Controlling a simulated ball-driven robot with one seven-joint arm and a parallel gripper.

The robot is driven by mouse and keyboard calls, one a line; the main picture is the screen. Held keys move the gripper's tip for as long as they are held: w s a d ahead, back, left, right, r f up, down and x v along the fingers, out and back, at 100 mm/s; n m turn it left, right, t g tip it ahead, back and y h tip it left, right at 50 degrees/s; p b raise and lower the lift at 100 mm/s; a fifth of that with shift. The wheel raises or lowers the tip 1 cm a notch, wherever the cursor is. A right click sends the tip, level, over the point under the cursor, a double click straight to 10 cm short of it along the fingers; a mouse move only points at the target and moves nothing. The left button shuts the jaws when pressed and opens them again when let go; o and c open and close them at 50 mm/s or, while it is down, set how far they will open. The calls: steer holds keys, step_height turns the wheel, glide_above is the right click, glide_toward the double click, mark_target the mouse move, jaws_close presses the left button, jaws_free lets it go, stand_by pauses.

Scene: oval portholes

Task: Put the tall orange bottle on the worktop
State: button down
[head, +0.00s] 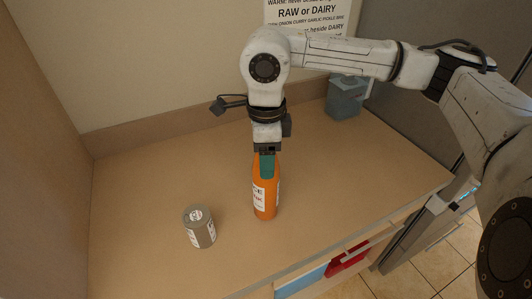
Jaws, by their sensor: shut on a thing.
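The tall orange bottle (265,203) has a teal top part and a white label. It stands upright over the worktop (150,200), near the middle; its base appears at the worktop surface, though I cannot tell whether it touches. My gripper (266,158) points down from above and is shut on the bottle at its upper end. The fingers cover part of the bottle's top.
A short grey can (199,228) with a white label stands left of the bottle. A blue-grey container (345,97) stands at the back right, behind my arm. The left part of the worktop is clear. Walls bound the left and back.

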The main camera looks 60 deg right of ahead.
steer(key=shift+f, duration=0.35)
steer(key=shift+f, duration=0.15)
steer(key=shift+c, duration=1.5)
jaws_free()
steer(key=shift+r, duration=0.7)
step_height(320, 180, up, 11)
steer(key=b, duration=0.3)
